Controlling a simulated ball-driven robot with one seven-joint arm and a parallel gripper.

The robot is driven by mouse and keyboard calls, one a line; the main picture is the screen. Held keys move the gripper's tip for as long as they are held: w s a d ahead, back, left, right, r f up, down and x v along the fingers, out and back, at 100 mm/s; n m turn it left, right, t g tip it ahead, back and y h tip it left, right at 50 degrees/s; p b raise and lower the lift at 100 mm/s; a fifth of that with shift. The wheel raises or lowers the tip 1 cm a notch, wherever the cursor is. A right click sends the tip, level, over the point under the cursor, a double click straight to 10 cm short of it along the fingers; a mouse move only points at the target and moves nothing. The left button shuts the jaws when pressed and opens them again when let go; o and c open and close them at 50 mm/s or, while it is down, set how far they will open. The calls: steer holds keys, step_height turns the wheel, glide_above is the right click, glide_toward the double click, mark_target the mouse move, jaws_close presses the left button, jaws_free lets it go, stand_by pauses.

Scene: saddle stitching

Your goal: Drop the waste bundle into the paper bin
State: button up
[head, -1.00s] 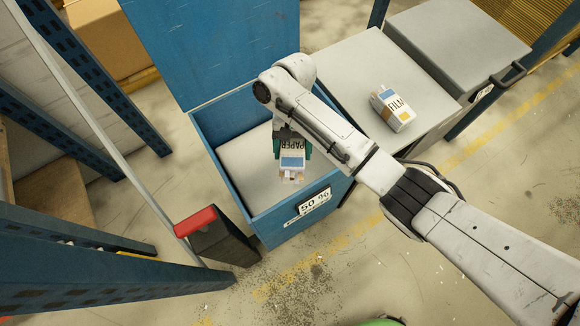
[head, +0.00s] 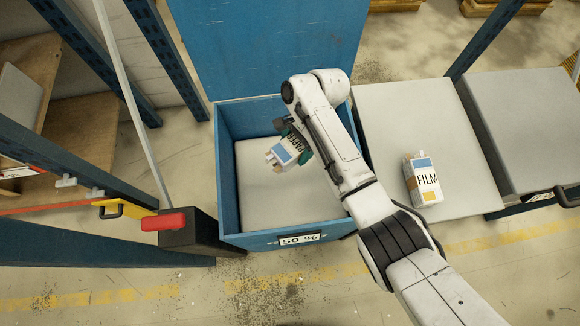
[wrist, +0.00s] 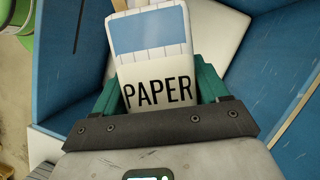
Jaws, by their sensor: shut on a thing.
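The waste bundle is a white and blue pack marked PAPER (head: 284,153). It also shows in the wrist view (wrist: 152,50), between the green fingers of my gripper. My gripper (head: 295,138) is shut on it. In the head view the pack is tilted and over the inside of the blue paper bin (head: 228,190), whose lid stands open at the back. A pale grey surface fills the bin's inside below the pack. The bin's front has a label reading 50 %. I cannot tell the gap between the pack and that surface.
A second pack marked FILM (head: 422,180) stands on a grey-topped unit (head: 385,110) right of the bin. Blue rack posts (head: 142,110) are at the left. The floor in front is clear.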

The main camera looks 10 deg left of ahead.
steer(key=shift+f+b, duration=2.2)
steer(key=o, duration=1.1)
steer(key=shift+o, duration=0.2)
steer(key=v, duration=1)
steer(key=shift+d+r, duration=0.1)
steer(key=shift+r, duration=0.3)
